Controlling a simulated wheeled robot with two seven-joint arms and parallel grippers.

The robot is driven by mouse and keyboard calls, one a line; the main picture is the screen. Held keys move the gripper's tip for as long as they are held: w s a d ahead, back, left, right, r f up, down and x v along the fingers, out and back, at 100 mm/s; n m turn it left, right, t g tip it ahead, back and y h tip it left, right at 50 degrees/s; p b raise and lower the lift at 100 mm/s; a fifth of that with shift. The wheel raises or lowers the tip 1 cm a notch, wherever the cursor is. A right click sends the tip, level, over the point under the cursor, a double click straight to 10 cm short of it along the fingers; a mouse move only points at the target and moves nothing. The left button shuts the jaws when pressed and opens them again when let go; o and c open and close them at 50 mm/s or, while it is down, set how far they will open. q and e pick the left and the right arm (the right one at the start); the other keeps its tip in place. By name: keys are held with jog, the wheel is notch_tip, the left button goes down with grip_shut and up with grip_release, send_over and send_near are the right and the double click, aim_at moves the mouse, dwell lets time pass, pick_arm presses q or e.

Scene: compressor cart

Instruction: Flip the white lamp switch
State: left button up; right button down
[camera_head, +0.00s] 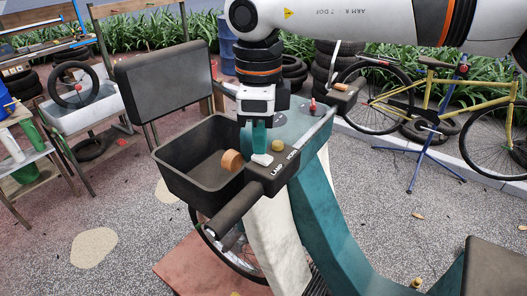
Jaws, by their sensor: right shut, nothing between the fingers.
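The white lamp switch (262,159) sits on top of a dark control box (272,178) beside the left handlebar grip (225,213). The printed label LAMP is just in front of it. My right gripper (259,148) comes down from above, with its closed teal fingers pointing at the switch. The fingertips are at or just above the back of the switch; I cannot tell whether they touch it. The gripper holds nothing. My left gripper is not in view.
A round yellowish button (277,145) by the HORN label is close to the right of the fingers. A dark open basket (187,177) with an orange-brown round piece (231,160) lies left. A red-topped knob (313,104) stands behind. A yellow bicycle (430,90) is farther back.

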jog(key=shift+r+p, duration=1.1)
jog(key=shift+r, duration=0.9)
jog(key=shift+r+p, duration=0.5)
jog(key=shift+r, duration=0.55)
